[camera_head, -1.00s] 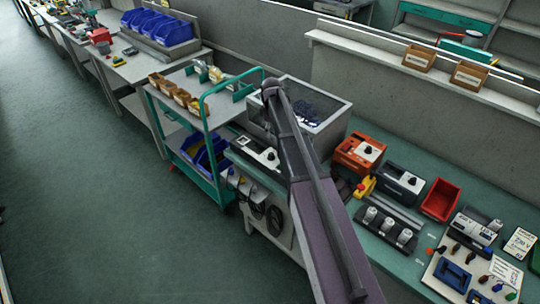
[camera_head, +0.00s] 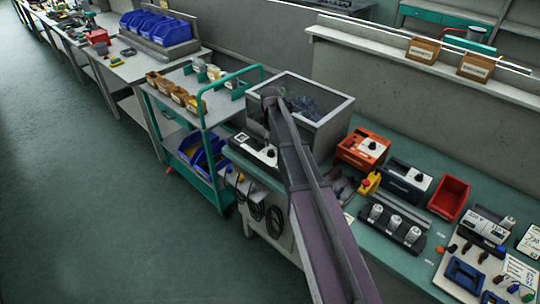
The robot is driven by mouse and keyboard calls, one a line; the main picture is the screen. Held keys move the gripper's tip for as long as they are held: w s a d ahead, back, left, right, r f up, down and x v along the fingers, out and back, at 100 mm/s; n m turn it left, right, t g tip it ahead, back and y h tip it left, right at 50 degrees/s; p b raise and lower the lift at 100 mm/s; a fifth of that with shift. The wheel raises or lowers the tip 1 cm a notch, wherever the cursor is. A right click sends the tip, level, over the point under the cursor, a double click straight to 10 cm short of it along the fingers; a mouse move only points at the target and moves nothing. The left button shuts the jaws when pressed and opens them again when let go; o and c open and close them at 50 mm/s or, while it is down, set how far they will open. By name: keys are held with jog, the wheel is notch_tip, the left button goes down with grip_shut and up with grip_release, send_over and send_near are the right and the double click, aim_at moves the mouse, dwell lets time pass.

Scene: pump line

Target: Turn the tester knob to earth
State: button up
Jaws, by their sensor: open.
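An orange box (camera_head: 362,148) with a pale face and a dark round knob (camera_head: 372,145) stands on the green bench, right of my arm. A dark box (camera_head: 407,183) with a pale panel and a dark knob stands to its right. A black and white unit (camera_head: 254,149) with a dark knob lies left of my arm. I cannot tell from labels which one is the tester, nor where any knob points. My arm rises from the bottom edge to a dark joint above the bench. My gripper cannot be made out; the arm hides that area.
A green-framed trolley (camera_head: 215,180) stands left, beside open floor.

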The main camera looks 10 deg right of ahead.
aim_at(271, 151)
jog(key=shift+f+b, duration=2.95)
jog(key=shift+f, duration=0.35)
jog(key=c, duration=1)
jog(key=shift+a, duration=0.15)
grip_shut()
